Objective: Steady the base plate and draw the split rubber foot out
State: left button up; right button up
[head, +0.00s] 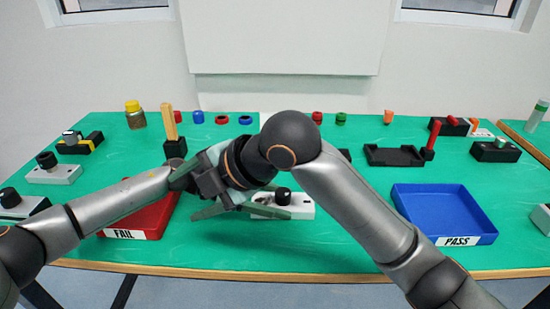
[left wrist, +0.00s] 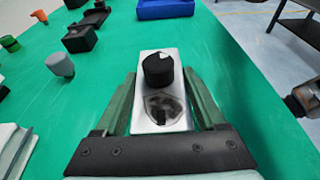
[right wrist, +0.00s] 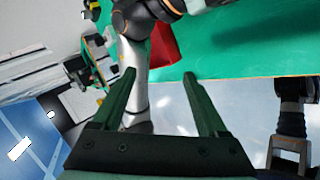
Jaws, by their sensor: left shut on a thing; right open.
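A pale grey base plate (head: 301,211) with a black knob (head: 283,196) lies on the green table in front of me. In the left wrist view the plate (left wrist: 141,124) lies lengthwise between the fingers of my left gripper (left wrist: 160,76), which is shut on its sides. The black knob (left wrist: 157,70) stands near the fingertips. A dark, glossy patch (left wrist: 165,108) lies closer to the palm; I cannot tell whether it is the split rubber foot. My right gripper (right wrist: 159,75) is open and empty, off to the left of the plate in the head view, its arm crossing over.
A red FAIL tray (head: 151,217) lies left, partly behind my arm, and a blue PASS tray (head: 445,208) lies right. Similar knobbed units (head: 55,173) stand along the left. Small coloured caps line the back. Green table is clear between plate and blue tray.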

pick_arm(q)
jog(key=shift+s+f, duration=0.1)
jog(key=shift+f, duration=0.1)
pick_arm(e)
jog(key=d+n+h, duration=0.1)
jog(key=h, duration=0.1)
jog(key=n+h, duration=0.3)
jog(key=h, duration=0.6)
send_near(282, 194)
pick_arm(q)
jog(key=shift+r, duration=0.1)
pick_arm(e)
jog(key=shift+t, duration=0.4)
jog(key=x, duration=0.9)
jog(key=shift+s+f, duration=0.3)
grip_shut()
jog(key=shift+r, duration=0.2)
